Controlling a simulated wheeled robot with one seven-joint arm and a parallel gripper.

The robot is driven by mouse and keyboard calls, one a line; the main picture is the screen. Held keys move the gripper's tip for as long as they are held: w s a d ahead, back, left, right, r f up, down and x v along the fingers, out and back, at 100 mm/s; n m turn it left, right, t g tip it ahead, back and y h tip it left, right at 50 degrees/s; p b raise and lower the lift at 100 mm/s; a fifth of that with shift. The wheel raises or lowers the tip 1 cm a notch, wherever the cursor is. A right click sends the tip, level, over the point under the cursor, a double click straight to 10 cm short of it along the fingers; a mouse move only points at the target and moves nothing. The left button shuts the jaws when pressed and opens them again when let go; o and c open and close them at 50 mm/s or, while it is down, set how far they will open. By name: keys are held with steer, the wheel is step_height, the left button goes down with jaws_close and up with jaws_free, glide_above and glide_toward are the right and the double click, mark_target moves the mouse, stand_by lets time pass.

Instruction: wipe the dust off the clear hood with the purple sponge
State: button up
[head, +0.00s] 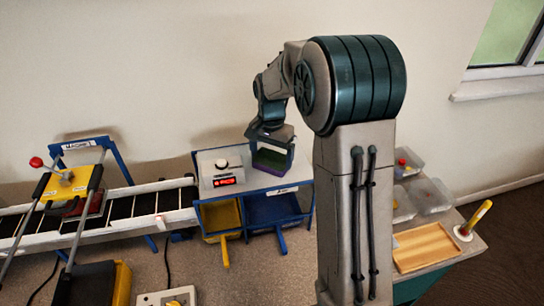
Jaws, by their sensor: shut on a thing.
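My gripper (271,152) is at the end of my arm, beyond my large upper joint, pointing down over the right part of the blue-framed stand. It is shut on a small block with purple and dark green on it, which I take for the purple sponge (270,160). The fingers cover part of the block, and I cannot tell whether it touches the stand's top. I cannot clearly make out a clear hood or any dust on it. My arm hides part of the scene to the right.
Yellow (221,214) and blue (272,208) bins sit below. A conveyor (140,207) runs left. Clear tubs (430,196) and a wooden tray (427,247) lie right.

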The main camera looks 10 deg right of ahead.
steer(key=shift+w+f+p, duration=0.1)
steer(key=shift+w+p, duration=0.35)
steer(key=shift+w, duration=0.95)
steer(key=shift+w+p, duration=0.95)
steer(key=shift+w, duration=0.9)
step_height(320, 180, up, 6)
steer(key=p, duration=0.4)
steer(key=shift+r, duration=0.2)
step_height(320, 180, up, 3)
steer(key=shift+f+p, duration=0.1)
steer(key=shift+p, duration=1)
